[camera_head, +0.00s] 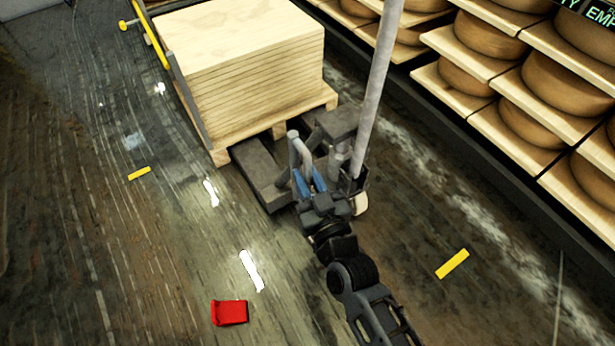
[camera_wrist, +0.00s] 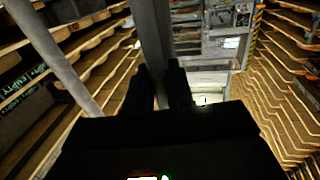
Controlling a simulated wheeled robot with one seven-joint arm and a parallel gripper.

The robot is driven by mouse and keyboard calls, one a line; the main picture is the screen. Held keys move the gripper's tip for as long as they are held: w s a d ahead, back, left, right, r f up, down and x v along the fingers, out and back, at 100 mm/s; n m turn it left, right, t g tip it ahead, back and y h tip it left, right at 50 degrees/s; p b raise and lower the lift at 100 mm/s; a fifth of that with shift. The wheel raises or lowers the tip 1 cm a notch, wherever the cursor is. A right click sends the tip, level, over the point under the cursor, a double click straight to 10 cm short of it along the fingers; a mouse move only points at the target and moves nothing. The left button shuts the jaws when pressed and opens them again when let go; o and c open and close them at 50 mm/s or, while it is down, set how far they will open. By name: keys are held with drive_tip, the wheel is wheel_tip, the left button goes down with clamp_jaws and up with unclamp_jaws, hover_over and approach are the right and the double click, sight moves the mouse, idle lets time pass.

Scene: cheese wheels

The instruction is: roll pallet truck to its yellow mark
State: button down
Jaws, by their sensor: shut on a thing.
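The grey pallet truck (camera_head: 338,123) stands in the middle of the head view, with a dark fork (camera_head: 256,172) running in toward a wooden pallet (camera_head: 285,122). A long pale pole (camera_head: 376,90) rises from its right end. My gripper (camera_head: 307,178), with blue fingers, is shut on a grey upright bar (camera_head: 297,150) of the truck. In the wrist view, my fingers (camera_wrist: 160,85) are on both sides of that bar (camera_wrist: 150,35). One yellow floor mark (camera_head: 453,263) lies right of my arm, another (camera_head: 139,173) left of the pallet. The wheels are mostly hidden.
A stack of pale boards (camera_head: 240,50) loads the pallet. Shelves of cheese wheels (camera_head: 490,85) line the right side. A red block (camera_head: 230,312) lies on the floor left of my arm. The left floor is mostly clear.

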drive_tip(key=w+d+v, duration=0.1)
drive_tip(key=d+v, duration=0.1)
drive_tip(key=v, duration=1)
drive_tip(key=w+d+p+v, duration=0.1)
drive_tip(key=d+v, duration=0.2)
drive_tip(key=v, duration=0.9)
drive_tip(key=shift+s+f+p, duration=0.2)
drive_tip(key=shift+s+p, duration=0.1)
drive_tip(key=shift+d, duration=0.1)
drive_tip(key=c, duration=1.4)
unclamp_jaws()
drive_tip(key=shift+o, duration=1.3)
drive_tip(key=shift+r, duration=0.1)
drive_tip(key=p+v, duration=0.1)
drive_tip(key=v, duration=0.6)
drive_tip(key=shift+s, duration=0.35)
drive_tip(key=shift+d, duration=0.1)
